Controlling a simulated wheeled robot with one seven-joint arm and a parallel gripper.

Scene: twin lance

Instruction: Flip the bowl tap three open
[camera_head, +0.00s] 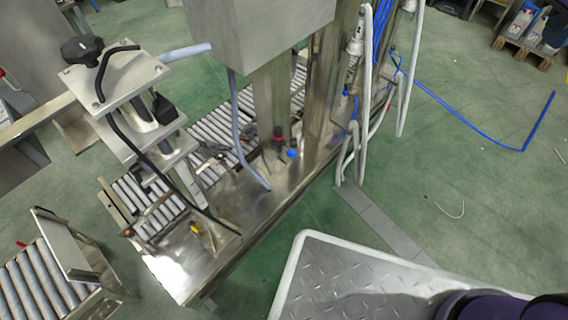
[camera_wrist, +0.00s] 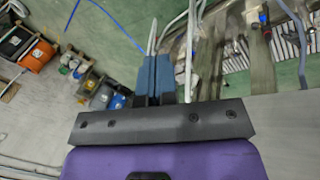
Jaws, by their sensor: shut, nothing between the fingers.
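A steel filling machine stands at the upper middle of the head view, with a box-shaped steel tank (camera_head: 262,30) above its bed. Small handles show on the machine: a red-topped one (camera_head: 278,135), a blue one (camera_head: 292,154) and a yellow one (camera_head: 195,228) on the bed. I cannot tell which, if any, is bowl tap three, or whether it is open. In the wrist view my gripper (camera_wrist: 155,75) has its two blue fingers together, with nothing between them. A blue fitting (camera_wrist: 264,18) on the machine shows at the upper right, apart from the fingers.
Roller conveyors (camera_head: 50,270) run along the left. A steel head with a black knob (camera_head: 82,48) stands over the machine bed. Grey hoses (camera_head: 365,110) hang at the machine's right end. A blue hose (camera_head: 470,128) lies on green floor, which is mostly clear to the right.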

